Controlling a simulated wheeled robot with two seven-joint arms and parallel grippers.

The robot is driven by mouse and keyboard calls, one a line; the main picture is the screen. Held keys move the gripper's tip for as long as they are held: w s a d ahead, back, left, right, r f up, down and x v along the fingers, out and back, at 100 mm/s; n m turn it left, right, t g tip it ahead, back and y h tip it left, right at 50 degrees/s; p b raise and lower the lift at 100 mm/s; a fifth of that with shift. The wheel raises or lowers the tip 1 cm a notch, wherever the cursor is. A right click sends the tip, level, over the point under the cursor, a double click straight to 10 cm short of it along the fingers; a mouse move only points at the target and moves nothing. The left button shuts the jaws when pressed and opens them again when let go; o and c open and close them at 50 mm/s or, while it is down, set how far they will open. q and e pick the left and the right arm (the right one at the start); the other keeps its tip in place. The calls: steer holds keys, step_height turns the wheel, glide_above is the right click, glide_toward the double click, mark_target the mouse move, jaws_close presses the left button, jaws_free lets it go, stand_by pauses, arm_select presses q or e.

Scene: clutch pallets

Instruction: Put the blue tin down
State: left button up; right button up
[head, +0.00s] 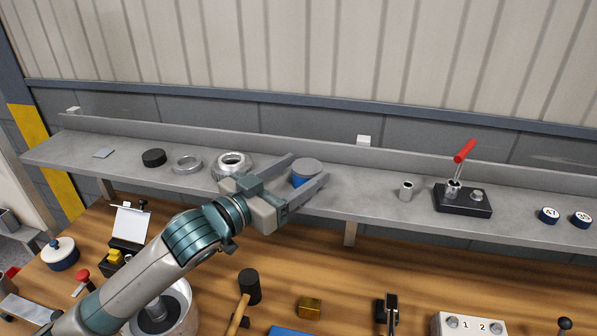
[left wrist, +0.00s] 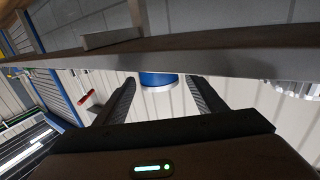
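The blue tin (head: 299,181), with a grey lid, appears to stand upright on the grey shelf (head: 357,196). My left gripper (head: 310,167) reaches in from the left at shelf height, with one finger on each side of the tin. In the left wrist view the fingers are spread, and the blue tin (left wrist: 158,79) shows between and beyond their tips with a gap on both sides. The tin's lower part is partly hidden by the near finger in the head view. My right gripper is not in view.
A metal ring nut (head: 233,160), a flat ring (head: 187,164) and a black puck (head: 154,158) stand left on the shelf. A small metal cylinder (head: 406,190) and a red-handled lever fixture (head: 463,199) stand right. The shelf between tin and cylinder is clear. A mallet (head: 249,286) is on the wooden bench below.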

arm_select(q)
steer(key=shift+r, duration=0.1)
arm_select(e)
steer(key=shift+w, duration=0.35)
arm_select(q)
steer(key=v, duration=1.2)
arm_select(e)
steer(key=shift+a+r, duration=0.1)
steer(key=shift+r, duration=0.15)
